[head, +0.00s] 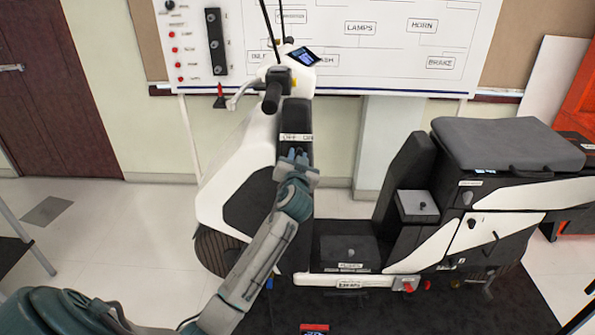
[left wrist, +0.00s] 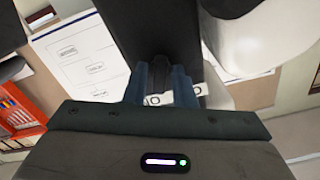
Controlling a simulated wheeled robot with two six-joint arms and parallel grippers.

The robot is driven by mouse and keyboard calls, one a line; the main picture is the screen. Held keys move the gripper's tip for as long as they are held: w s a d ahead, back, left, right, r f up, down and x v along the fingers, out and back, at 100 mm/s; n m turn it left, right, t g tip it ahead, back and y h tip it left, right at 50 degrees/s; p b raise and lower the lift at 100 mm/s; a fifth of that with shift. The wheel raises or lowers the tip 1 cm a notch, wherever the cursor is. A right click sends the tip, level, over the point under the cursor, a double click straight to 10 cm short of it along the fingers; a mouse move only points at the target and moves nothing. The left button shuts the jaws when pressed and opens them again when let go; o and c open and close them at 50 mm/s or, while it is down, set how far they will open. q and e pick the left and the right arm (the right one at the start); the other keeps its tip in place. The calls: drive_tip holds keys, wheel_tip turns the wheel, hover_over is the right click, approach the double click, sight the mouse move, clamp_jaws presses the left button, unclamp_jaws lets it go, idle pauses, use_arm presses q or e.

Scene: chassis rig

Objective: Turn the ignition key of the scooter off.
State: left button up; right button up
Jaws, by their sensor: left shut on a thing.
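The white and black scooter (head: 240,177) stands side-on in the middle of the head view, its handlebar at the top. A white label strip reading "OFF" and "ON" (head: 296,137) is on its dark front column, just above my left gripper (head: 297,156). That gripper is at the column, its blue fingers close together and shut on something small. In the left wrist view the fingers (left wrist: 163,85) point at the dark column, with part of the label (left wrist: 160,100) showing behind them. My right gripper is not in view.
The grey seat (head: 507,143) and rear body are at the right. A brake lever (head: 240,95) juts out above left of my gripper. Floor at the left is mostly clear.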

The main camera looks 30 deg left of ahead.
use_arm(q)
drive_tip(key=shift+f+n+b, duration=0.1)
drive_tip(key=shift+n+b, duration=2.2)
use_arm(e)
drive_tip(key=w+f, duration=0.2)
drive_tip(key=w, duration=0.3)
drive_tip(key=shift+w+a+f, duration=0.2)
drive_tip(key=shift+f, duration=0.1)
use_arm(q)
drive_tip(key=o, duration=0.7)
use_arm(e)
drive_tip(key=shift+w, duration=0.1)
use_arm(q)
drive_tip(key=shift+o, duration=0.2)
drive_tip(key=shift+s, duration=0.1)
